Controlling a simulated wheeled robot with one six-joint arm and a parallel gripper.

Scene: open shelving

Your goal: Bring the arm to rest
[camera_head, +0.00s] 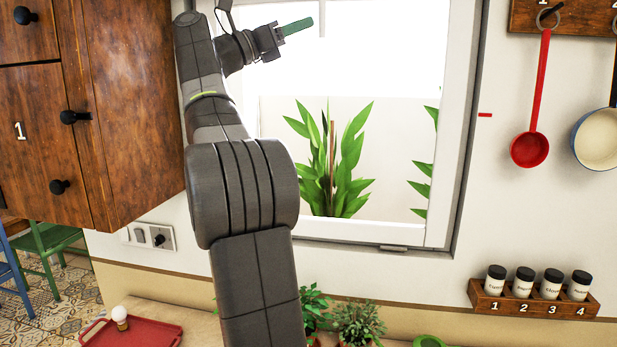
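My arm rises from the bottom middle of the view, bends near the window's left edge and reaches up to the top left of the window. My gripper (277,40) is small and dark at the arm's far end, in front of the bright window pane. A slim green piece (297,26) sticks out to the right from the gripper's end. I cannot tell whether it is held between the fingers or is part of the gripper. The gripper touches no shelf, wall or counter that I can see.
A wooden cabinet (125,110) stands close on the left. A red ladle (530,148) and a pan (600,138) hang at right, above a spice rack (533,305). A red tray (150,331) and potted plants (358,322) sit low on the counter.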

